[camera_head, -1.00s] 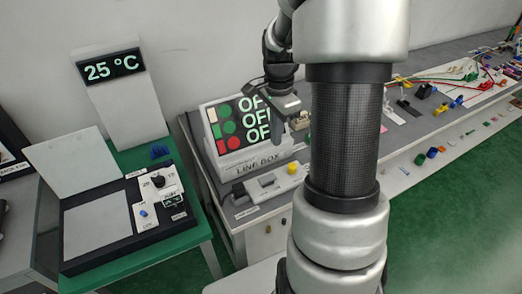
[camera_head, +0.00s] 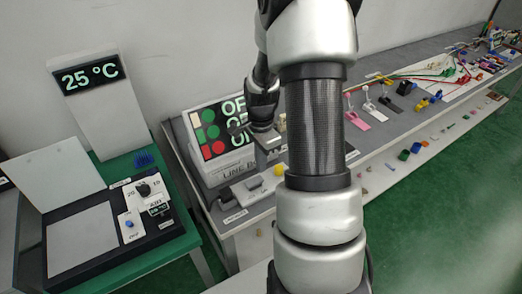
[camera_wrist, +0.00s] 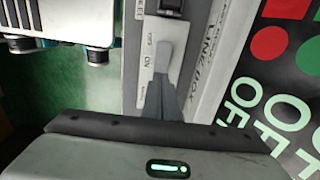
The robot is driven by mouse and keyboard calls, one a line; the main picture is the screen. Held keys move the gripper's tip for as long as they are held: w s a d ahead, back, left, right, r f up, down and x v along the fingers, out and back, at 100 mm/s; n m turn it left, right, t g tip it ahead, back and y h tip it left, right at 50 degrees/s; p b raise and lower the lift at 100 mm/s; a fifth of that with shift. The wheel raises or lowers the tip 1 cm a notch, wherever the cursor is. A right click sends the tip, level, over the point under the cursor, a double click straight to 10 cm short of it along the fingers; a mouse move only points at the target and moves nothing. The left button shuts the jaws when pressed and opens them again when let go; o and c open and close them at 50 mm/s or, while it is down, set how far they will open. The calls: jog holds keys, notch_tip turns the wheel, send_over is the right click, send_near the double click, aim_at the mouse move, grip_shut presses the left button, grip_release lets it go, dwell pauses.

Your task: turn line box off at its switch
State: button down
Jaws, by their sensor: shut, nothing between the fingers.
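In the wrist view a pale plate (camera_wrist: 147,62) marked "ON" carries a grey lever-like part (camera_wrist: 166,52). My gripper (camera_head: 270,157) is over the right part of the panel. In the wrist view its fingers (camera_wrist: 160,84) are together, close to that part; contact is unclear.
A yellow knob (camera_head: 280,170) stands right beside my gripper. Left is a green table with a "25 °C" display (camera_head: 90,74) and a dial panel (camera_head: 150,192). Several small levers (camera_head: 370,103) and cables stand farther right on the grey bench. My arm hides part of the bench.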

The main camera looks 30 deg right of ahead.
aim_at(262, 178)
jog(key=shift+f, duration=1.85)
jog(key=shift+d+f+b, duration=0.1)
jog(key=shift+f+b, duration=0.35)
jog(key=shift+b, duration=0.05)
jog(key=shift+r, duration=0.15)
jog(key=shift+a+r, duration=0.35)
jog(key=shift+a, duration=0.4)
